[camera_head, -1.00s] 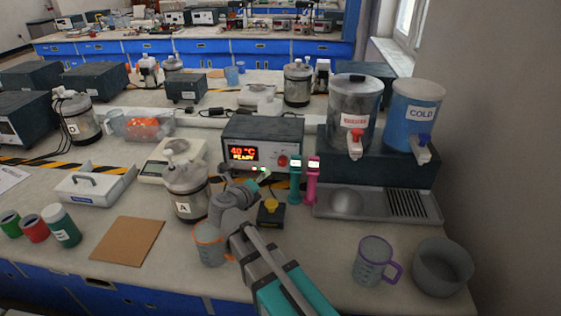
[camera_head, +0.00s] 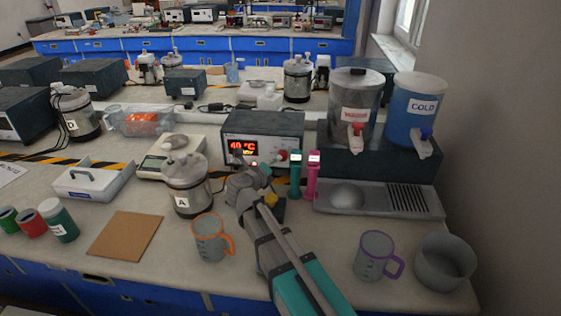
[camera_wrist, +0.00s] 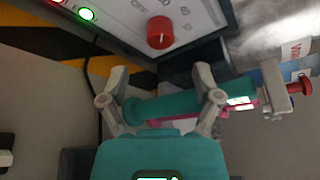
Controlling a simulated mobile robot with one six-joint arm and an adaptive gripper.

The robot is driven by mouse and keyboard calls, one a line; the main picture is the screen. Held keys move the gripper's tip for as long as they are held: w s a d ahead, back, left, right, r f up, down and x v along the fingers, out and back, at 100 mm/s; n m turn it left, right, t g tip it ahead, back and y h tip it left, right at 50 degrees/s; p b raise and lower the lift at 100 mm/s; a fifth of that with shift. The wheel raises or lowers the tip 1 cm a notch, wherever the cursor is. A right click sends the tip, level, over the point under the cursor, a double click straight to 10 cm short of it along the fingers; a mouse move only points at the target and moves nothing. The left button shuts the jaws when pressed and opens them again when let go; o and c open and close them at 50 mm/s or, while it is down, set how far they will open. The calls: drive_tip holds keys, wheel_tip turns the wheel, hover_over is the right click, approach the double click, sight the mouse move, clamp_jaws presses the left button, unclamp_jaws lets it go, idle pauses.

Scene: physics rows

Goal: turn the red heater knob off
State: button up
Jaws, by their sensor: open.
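The heater is a grey box with a white front panel (camera_head: 262,148). Its display shows 40 °C, with the line below partly covered by my arm. The red knob (camera_wrist: 160,32) sits on the panel at the top middle of the wrist view; it also shows in the head view (camera_head: 282,155). The knob's setting is too small to read surely. My gripper (camera_wrist: 160,74) is open, its two fingers apart, with the knob ahead of and between the tips, not touched. In the head view my gripper is close in front of the heater.
A teal handheld device (camera_head: 295,175) and a pink one (camera_head: 312,176) stand just right of my gripper. The teal one (camera_wrist: 170,106) crosses behind my fingers in the wrist view; contact is unclear. Kettle A (camera_head: 187,185) stands left. A green light (camera_wrist: 86,14) glows on the panel.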

drive_tip(key=b+x, duration=0.1)
drive_tip(key=x, duration=0.5)
clamp_jaws()
idle(0.5)
